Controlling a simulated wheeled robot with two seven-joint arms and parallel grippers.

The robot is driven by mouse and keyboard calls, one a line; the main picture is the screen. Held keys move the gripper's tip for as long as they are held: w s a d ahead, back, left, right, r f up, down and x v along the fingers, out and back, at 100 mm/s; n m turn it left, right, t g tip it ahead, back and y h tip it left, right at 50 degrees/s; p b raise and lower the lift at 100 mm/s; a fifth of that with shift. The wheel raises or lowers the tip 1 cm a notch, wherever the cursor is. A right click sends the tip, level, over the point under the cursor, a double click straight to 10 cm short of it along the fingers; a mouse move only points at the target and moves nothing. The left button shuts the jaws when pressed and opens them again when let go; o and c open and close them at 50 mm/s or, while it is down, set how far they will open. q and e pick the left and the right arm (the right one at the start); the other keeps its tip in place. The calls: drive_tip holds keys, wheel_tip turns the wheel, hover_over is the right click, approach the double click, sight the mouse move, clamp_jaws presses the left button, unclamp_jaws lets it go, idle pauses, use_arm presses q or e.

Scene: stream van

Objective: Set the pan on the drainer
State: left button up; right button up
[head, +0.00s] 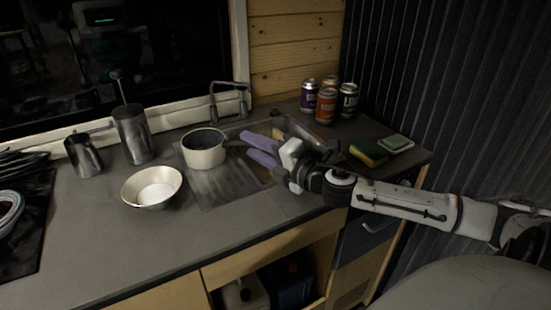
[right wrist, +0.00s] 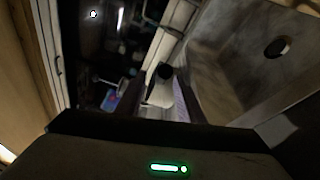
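The cream pan (head: 204,156), dark inside, stands upright at the back left of the ribbed metal drainer (head: 228,188), beside the sink. It appears to rest on the drainer. My right gripper (head: 250,147), with purple fingers, is just right of the pan, above the drainer and sink edge. Its fingers are spread with a gap between them, and I see nothing held there. The pan's handle is not clear. In the right wrist view a purple finger (right wrist: 181,100) shows beside the sink (right wrist: 225,85). My left gripper is not in view.
A pale bowl (head: 150,189) stands on the counter left of the drainer. A metal canister (head: 132,136) and a metal jug (head: 84,157) stand behind it. The tap (head: 229,97) is behind the drainer. Several cans (head: 326,106) and sponges (head: 369,153) are at the right.

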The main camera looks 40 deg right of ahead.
drive_tip(key=shift+s+d+r, duration=0.1)
drive_tip(key=shift+s+r, duration=0.05)
drive_tip(key=shift+s, duration=1.85)
drive_tip(key=shift+s+d+r, duration=0.1)
drive_tip(key=shift+s+r, duration=0.05)
drive_tip(key=shift+s, duration=1.85)
